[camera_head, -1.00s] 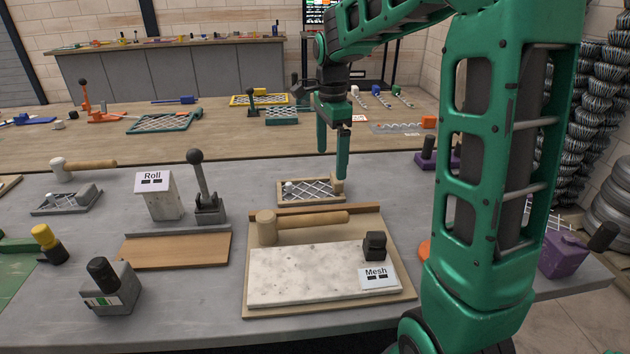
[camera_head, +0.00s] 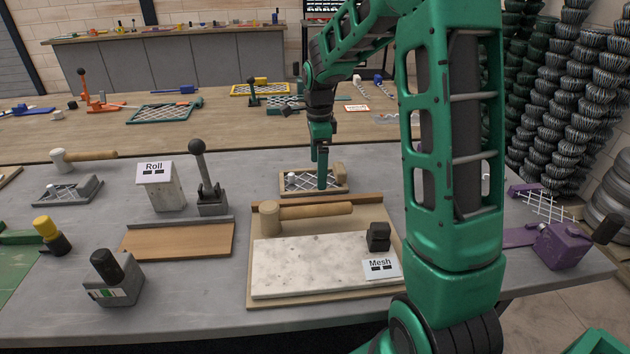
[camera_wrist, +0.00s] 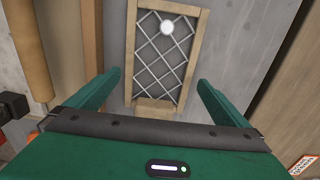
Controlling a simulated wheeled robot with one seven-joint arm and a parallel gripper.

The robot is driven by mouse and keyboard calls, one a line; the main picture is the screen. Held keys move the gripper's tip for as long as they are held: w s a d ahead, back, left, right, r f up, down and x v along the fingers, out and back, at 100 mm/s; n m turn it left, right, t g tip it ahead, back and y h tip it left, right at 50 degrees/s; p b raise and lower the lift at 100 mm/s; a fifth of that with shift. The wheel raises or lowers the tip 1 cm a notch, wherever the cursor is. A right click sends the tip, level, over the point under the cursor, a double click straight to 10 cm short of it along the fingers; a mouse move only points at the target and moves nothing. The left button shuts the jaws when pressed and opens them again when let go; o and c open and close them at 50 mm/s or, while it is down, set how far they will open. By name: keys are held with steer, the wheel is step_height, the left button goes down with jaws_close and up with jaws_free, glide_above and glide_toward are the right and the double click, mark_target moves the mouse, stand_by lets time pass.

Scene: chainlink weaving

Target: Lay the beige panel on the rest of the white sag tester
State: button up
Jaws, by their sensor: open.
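The beige panel (camera_head: 297,191) is a small wooden frame with a pale wire mesh, lying on the grey table. It has a beige block at its right end and a white round knob near its left end. It also shows in the wrist view (camera_wrist: 192,50). My gripper (camera_head: 322,186) is open and empty over the panel's right half. In the wrist view my gripper (camera_wrist: 160,82) has one finger on each side of the panel's block end, apart from it. I cannot clearly pick out a white sag tester; my arm hides part of the table's right side.
A wooden mallet (camera_head: 310,211) and a pale slab (camera_head: 305,268) with a "Mesh" card (camera_head: 380,268) are in front of the panel. A "Roll" block (camera_head: 165,190) and a black-knobbed lever (camera_head: 207,180) stand left. A purple device (camera_head: 563,247) is at right.

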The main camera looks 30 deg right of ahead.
steer(key=shift+f, duration=1.2)
steer(key=c, duration=1)
